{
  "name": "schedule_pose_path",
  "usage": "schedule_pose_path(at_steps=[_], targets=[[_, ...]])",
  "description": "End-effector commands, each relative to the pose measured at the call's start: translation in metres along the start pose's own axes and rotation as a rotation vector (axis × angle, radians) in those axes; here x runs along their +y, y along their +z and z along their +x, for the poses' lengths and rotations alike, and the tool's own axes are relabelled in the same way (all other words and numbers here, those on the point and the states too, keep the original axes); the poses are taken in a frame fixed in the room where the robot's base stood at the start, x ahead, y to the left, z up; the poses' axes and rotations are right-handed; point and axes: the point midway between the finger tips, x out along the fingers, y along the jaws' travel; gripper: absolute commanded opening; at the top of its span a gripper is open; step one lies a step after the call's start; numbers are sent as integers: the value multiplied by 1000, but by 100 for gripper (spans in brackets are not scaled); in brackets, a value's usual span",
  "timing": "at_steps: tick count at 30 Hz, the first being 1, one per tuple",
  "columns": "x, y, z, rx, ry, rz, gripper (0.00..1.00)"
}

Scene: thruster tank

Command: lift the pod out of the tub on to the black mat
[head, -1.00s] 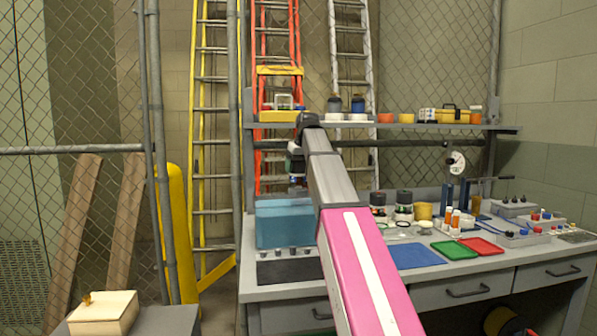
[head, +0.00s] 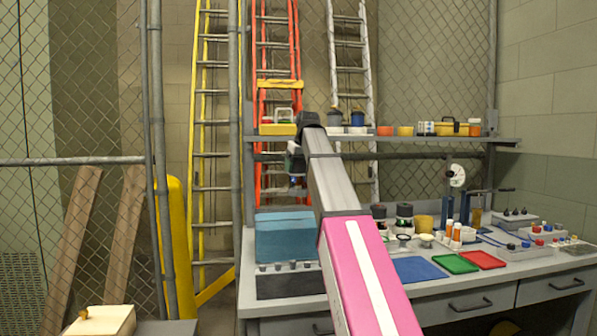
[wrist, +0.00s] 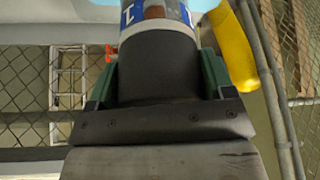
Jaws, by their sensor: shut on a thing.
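The pod shows in the wrist view as an upright-looking cylinder (wrist: 158,58), dark near my wrist with a white, blue and brown band beyond. My gripper (wrist: 160,75) is shut on it, one green finger on each side. In the head view my gripper (head: 296,172) is small, partly hidden by my arm, and above the tub. The teal tub (head: 283,240) stands at the left end of the bench. The black mat (head: 288,287) lies bare in front of it. The pod's far end is cut off in the wrist view.
A shelf (head: 420,141) with jars and cups runs above the bench. Small metal parts (head: 285,266) stand between tub and mat. Jars (head: 404,217), a blue mat (head: 418,269) and green and red trays (head: 455,263) lie to the right. A yellow post (head: 172,230) stands left.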

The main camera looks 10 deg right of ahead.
Motion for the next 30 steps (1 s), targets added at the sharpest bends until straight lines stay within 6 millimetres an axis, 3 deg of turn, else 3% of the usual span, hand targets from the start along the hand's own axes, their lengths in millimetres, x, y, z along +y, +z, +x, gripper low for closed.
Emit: schedule_pose_path(at_steps=[30], targets=[[0, -20, -48, 1, 0, 0, 25]])
